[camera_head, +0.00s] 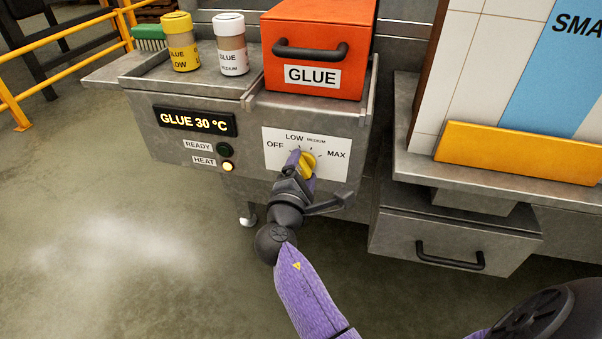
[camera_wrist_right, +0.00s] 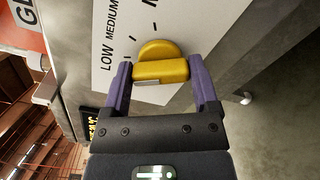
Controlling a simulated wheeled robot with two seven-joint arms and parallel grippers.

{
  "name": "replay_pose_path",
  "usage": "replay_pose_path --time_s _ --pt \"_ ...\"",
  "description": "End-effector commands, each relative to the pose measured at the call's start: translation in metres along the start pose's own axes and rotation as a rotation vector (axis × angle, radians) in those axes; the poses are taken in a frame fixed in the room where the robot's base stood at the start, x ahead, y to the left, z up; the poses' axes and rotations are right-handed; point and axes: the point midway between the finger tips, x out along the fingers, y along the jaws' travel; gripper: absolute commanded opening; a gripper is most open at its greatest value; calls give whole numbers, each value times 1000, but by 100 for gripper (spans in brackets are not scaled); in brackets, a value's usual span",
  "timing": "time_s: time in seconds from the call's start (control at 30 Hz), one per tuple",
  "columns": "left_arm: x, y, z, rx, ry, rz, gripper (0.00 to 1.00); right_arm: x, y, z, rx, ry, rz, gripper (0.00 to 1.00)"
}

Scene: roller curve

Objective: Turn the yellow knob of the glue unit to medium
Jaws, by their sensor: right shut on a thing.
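The yellow knob (camera_head: 307,163) sits on a white dial plate (camera_head: 334,171) marked OFF, LOW, MEDIUM and MAX, on the front of the grey glue unit. My right gripper (camera_head: 301,168) is at the knob, its purple fingers on either side of it. The right wrist view shows the knob (camera_wrist_right: 160,66) between the two fingertips (camera_wrist_right: 161,77), shut on its raised bar. The LOW and MEDIUM labels show to the upper left there. I cannot tell which mark the knob points to. My left gripper is not in view.
The display (camera_head: 194,121) reads GLUE 30 °C. The HEAT lamp (camera_head: 228,166) glows yellow; the READY lamp (camera_head: 224,149) is dark green. An orange GLUE box (camera_head: 350,45) and two glue bottles, yellow-labelled (camera_head: 181,42) and white (camera_head: 231,45), stand above. A drawer (camera_head: 430,240) is at right.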

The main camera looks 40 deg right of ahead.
Motion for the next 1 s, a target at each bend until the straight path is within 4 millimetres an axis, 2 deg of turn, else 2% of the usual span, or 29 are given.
replay_pose_path --time_s 0.6,1.0 --pt "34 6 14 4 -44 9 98 0 -5 -2 564 0 -3 18" --pt "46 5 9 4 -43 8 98 0 -4 -2 798 -1 -2 18"
